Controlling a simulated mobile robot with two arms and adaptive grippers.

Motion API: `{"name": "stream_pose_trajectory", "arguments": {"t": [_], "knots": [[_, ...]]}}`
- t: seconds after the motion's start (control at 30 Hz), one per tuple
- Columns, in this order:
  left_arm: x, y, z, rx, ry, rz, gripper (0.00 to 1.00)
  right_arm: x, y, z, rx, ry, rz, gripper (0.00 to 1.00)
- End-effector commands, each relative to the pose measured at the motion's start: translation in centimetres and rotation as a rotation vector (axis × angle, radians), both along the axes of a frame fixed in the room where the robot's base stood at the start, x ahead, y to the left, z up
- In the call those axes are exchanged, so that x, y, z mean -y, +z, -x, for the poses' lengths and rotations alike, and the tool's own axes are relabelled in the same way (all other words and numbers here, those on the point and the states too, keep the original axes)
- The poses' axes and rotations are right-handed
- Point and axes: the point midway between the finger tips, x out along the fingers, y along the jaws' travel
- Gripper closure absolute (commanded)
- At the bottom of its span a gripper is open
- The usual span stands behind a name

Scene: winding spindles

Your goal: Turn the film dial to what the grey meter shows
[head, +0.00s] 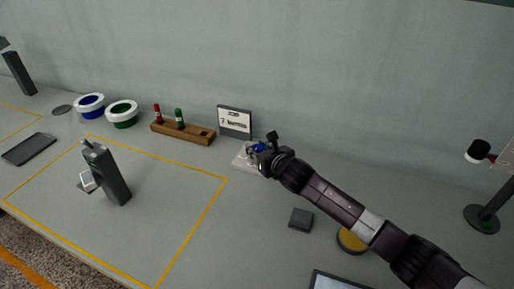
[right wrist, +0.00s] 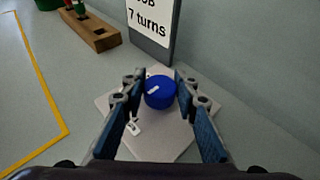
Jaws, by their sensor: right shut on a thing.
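A round blue dial (head: 258,147) with a white mark sits on a pale square plate (head: 239,161) in front of the job sign. In the right wrist view the blue dial (right wrist: 160,90) is between the two fingers, its white mark pointing to the lower left, and the plate (right wrist: 170,147) lies below. My right gripper (right wrist: 160,98) is shut on the dial, reaching in from the right in the head view. I cannot make out a grey meter with a readable value. My left gripper is not in view.
A dark-framed sign (head: 235,121) reading "7 turns" stands behind the dial. A wooden rack (head: 183,132) holds a red and a green piece. A dark upright spindle unit (head: 108,174) stands inside the yellow outline. A small dark block (head: 301,218) lies below my right arm.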

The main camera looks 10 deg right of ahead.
Motion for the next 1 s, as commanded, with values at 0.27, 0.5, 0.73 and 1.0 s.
{"name": "stream_pose_trajectory", "arguments": {"t": [0.27,0.5,0.73,1.0], "knots": [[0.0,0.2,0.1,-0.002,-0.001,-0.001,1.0,0.0,0.0,0.0,-0.001,-0.014,-0.002,0.97],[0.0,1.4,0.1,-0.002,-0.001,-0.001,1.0,-0.2,0.3,0.0,-0.001,-0.096,-0.001,0.97],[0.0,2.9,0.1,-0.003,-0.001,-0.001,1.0,-0.2,0.3,0.0,-0.002,-0.258,-0.002,0.97],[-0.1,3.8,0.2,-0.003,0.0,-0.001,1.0,-0.3,0.2,0.0,0.0,-0.515,-0.002,0.97]]}}
